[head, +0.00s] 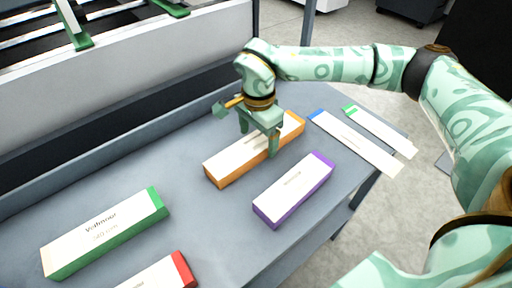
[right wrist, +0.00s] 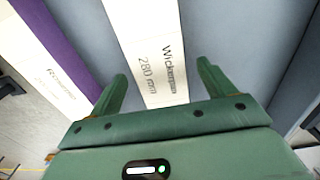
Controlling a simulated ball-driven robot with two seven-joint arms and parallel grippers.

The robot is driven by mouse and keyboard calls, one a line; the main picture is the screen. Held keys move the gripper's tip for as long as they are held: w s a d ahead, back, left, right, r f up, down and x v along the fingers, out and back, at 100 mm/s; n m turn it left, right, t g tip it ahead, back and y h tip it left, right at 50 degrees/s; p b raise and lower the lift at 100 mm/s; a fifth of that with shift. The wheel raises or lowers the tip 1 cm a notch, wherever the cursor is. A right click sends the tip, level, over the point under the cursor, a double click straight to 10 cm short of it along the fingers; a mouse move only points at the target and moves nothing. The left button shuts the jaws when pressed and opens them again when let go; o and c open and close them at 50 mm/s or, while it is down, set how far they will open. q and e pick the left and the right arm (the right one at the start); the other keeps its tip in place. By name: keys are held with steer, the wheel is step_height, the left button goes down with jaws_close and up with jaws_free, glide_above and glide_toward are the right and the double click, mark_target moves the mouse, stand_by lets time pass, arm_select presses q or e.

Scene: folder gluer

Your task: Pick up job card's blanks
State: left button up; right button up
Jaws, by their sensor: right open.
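Several long white-topped stacks with coloured sides, apparently blanks, lie on the grey table. The orange stack (head: 222,167) is at the middle, under my right gripper (head: 259,140). The right gripper is open, its fingers at either side of this stack. In the right wrist view the stack's white top (right wrist: 150,50), with print reading "280 mm", shows between the fingertips (right wrist: 162,75); I cannot tell if they touch it. The purple stack (head: 293,190) lies beside it. A green stack (head: 105,232) and a red one (head: 165,272), partly cut off, lie at lower left. No job card is recognisable.
Two flatter white pieces lie at the table's right end, one with a blue end (head: 355,141) and one with a green end (head: 380,131). A machine (head: 150,50) with a pale panel stands along the back. Bare table (head: 205,215) lies between the green and purple stacks.

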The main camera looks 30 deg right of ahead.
step_height(320, 180, down, 2)
steer(key=shift+f, duration=0.15)
steer(key=shift+r, duration=0.2)
steer(key=shift+c, duration=0.3)
steer(key=c, duration=1.3)
steer(key=shift+r, duration=0.1)
